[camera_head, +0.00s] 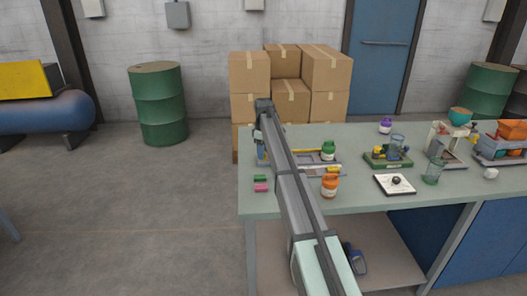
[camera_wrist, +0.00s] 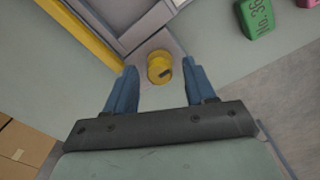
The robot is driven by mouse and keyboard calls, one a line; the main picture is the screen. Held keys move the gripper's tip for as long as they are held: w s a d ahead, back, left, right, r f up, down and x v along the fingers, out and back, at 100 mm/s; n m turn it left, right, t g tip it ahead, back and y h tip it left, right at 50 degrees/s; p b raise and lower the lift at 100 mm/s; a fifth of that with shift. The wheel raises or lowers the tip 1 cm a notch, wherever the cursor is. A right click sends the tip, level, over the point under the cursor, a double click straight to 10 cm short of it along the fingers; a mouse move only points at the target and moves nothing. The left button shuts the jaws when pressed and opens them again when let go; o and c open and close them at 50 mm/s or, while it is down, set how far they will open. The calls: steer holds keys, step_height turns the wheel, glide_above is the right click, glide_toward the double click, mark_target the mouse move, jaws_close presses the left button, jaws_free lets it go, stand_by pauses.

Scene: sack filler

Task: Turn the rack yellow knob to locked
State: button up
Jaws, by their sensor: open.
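The yellow knob (camera_wrist: 159,67) shows in the wrist view as a small round knob with a dark mark on its lower right side. It sits on a grey plate of the rack (camera_wrist: 152,47). My gripper (camera_wrist: 159,70) is open, with one blue finger to each side of the knob. Gaps show between the fingers and the knob, so it is not held. In the head view the rack (camera_head: 333,169) lies on the bench, partly behind my arm. The gripper (camera_head: 261,152) is mostly hidden by the arm there, and the knob cannot be made out.
A yellow bar (camera_wrist: 85,30) runs along the rack. A green block (camera_head: 260,178) and a pink block (camera_head: 261,188) lie close by on the bench (camera_head: 380,206). A green-lidded jar (camera_head: 328,151) and an orange jar (camera_head: 329,186) stand right of my arm.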

steer(key=shift+c, duration=0.3)
jaws_close()
steer(key=shift+m, duration=0.4)
steer(key=m, duration=0.3)
steer(key=shift+m, duration=0.4)
steer(key=m, duration=1.3)
steer(key=shift+m, duration=0.3)
